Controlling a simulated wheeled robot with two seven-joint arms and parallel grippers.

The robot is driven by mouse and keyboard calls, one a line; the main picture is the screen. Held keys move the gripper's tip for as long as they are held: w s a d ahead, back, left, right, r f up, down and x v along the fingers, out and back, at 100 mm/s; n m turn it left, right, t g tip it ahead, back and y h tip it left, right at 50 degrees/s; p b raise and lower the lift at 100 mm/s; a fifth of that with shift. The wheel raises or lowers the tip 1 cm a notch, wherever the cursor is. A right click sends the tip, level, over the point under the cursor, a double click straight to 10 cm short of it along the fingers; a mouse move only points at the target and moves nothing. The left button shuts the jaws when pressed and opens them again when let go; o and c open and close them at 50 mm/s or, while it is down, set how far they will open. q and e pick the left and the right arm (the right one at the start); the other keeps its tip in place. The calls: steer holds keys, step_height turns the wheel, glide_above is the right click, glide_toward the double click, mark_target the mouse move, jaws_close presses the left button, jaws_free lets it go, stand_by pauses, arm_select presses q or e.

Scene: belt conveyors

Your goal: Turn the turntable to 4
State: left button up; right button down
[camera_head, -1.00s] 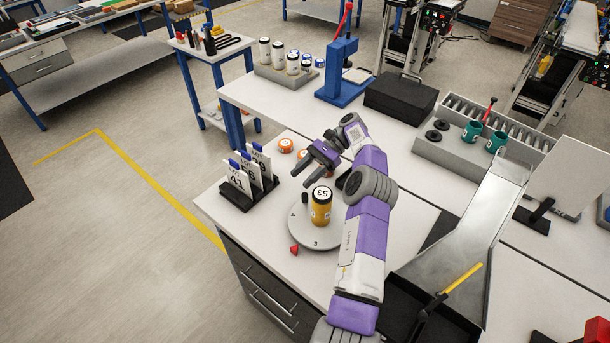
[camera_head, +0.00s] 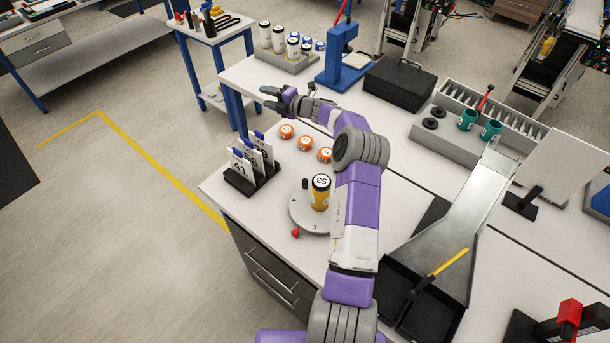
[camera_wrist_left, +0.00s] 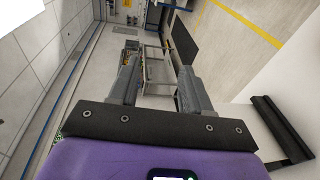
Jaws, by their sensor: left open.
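The turntable (camera_head: 298,216) is a round light-grey disc near the front left of the white table. A yellow bottle (camera_head: 320,196) with a black cap marked 53 stands upright on it, and a small dark peg (camera_head: 305,184) stands at its far rim. The figure 4 shows on the disc's left side and 3 on its near side. A red pointer (camera_head: 295,233) lies at the near-left rim, between these figures. My left gripper (camera_head: 269,98) is open and empty, beyond the turntable and apart from it. In the left wrist view its spread fingers (camera_wrist_left: 158,88) have nothing between them. My right gripper is out of view.
Three orange-rimmed pucks (camera_head: 305,143) lie behind the turntable. A black rack (camera_head: 250,184) with upright lot cards stands left of it. My left forearm passes close on its right. Black trays (camera_head: 400,290) and a metal chute (camera_head: 455,240) lie farther right.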

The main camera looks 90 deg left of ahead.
arm_select(q)
steer(key=w+a+f+m+t+y+p, duration=0.1)
steer(key=w+a+m+t+y+p, duration=0.3)
steer(key=m, duration=0.7)
steer(key=m+t+h+p, duration=0.3)
steer(key=m+t+h, duration=0.8)
steer(key=m, duration=1.7)
glide_above(305, 181)
steer(key=shift+g+h, duration=0.4)
steer(key=shift+h, duration=0.1)
steer(key=f, duration=1)
steer(key=shift+a+f, duration=0.25)
steer(key=shift+f, duration=0.05)
steer(key=shift+d+f+m, duration=0.25)
steer(key=shift+d+m, duration=0.05)
steer(key=shift+m, duration=0.1)
step_height(305, 181, down, 7)
steer(key=shift+a+f+p, duration=0.1)
steer(key=shift+p, duration=0.55)
jaws_close()
